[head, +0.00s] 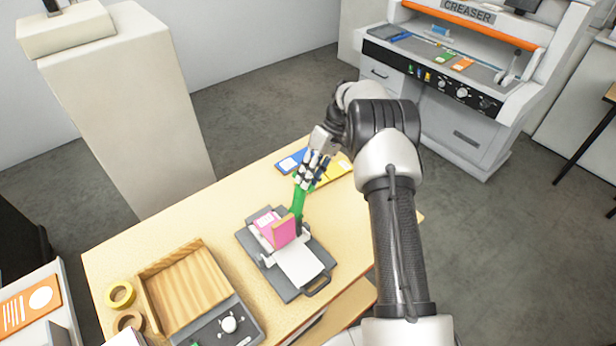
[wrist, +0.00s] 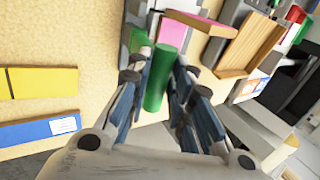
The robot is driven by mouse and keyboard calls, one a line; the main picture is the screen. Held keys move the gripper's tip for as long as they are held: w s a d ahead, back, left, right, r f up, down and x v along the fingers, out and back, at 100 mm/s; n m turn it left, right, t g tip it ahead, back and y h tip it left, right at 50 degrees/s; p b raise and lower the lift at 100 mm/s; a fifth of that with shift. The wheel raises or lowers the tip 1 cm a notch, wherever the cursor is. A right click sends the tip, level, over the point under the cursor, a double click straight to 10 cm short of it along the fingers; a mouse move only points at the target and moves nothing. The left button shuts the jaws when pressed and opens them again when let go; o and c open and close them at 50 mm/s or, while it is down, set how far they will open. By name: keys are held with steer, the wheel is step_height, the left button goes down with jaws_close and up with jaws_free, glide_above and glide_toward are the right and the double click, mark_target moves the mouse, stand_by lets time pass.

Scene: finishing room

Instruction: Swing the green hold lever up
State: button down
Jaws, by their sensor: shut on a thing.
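The green hold lever (head: 297,204) stands up at a tilt from the back right of a small grey fixture (head: 286,288) on the wooden table. My gripper (head: 304,182) is at the lever's upper end, above the table. In the wrist view the green lever (wrist: 161,78) runs between the fingers of my gripper (wrist: 160,64), which is shut on it. The lever's lower joint is partly hidden in the head view.
A wooden tray (head: 190,247) and a grey control panel lie left of the fixture, with tape rolls (head: 120,294) beside them. A blue card (head: 290,163) and a yellow card (head: 338,168) lie behind my gripper. The creaser machine (head: 440,75) stands beyond the table.

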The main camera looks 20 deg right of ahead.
steer(key=c, duration=1.8)
jaws_free()
steer(key=shift+d+f, duration=0.3)
steer(key=shift+d, duration=0.1)
steer(key=o, duration=0.4)
steer(key=shift+w+d, duration=0.1)
steer(key=shift+d, duration=0.05)
steer(key=shift+c, duration=0.2)
steer(key=shift+r, duration=0.1)
steer(key=v, duration=1.2)
